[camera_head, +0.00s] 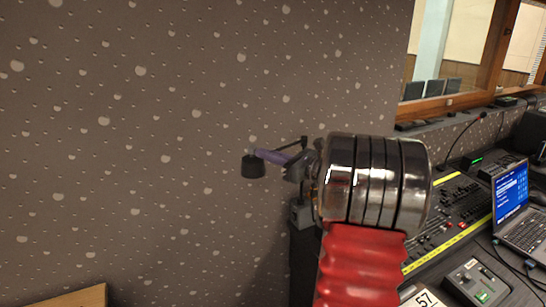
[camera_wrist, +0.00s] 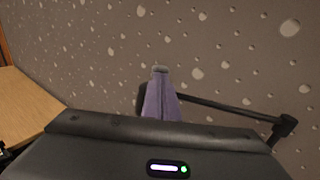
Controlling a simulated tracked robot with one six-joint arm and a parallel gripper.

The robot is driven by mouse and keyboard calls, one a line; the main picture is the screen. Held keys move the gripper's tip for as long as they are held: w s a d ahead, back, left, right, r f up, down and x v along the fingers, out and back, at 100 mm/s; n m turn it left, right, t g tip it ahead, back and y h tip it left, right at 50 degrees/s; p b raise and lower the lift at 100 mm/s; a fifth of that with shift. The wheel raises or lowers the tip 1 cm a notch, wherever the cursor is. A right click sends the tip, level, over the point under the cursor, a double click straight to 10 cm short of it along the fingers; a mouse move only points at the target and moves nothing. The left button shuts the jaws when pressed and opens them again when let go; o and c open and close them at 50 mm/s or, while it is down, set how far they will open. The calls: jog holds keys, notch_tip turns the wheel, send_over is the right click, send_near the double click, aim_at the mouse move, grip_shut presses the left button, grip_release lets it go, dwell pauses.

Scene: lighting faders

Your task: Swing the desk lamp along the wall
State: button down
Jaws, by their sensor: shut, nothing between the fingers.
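In the wrist view the shut fingers (camera_wrist: 160,72) point toward the speckled wall. The lamp arm (camera_wrist: 225,107) runs from behind them to a joint at right, and part of the dark lamp head (camera_wrist: 142,98) shows at their left. The fingers hide the rest. I cannot tell whether they touch the lamp.
The grey speckled wall (camera_head: 130,150) fills the left. A fader desk (camera_head: 455,212), a laptop (camera_head: 515,198) and a small control box (camera_head: 476,284) stand at right, below a wood-framed window (camera_head: 470,100). A wooden surface (camera_wrist: 25,110) is at left in the wrist view.

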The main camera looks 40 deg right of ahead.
aim_at(253, 149)
jog(key=x, duration=0.3)
jog(key=d+x, duration=0.1)
jog(key=x, duration=0.1)
jog(key=shift+w+a, duration=0.1)
jog(key=shift+w, duration=0.55)
jog(key=shift+r, duration=0.1)
jog(key=shift+s, duration=0.1)
jog(key=shift+s+a, duration=0.1)
jog(key=shift+s, duration=0.1)
jog(key=a+v, duration=0.3)
jog(key=v, duration=1)
jog(key=shift+s, duration=0.5)
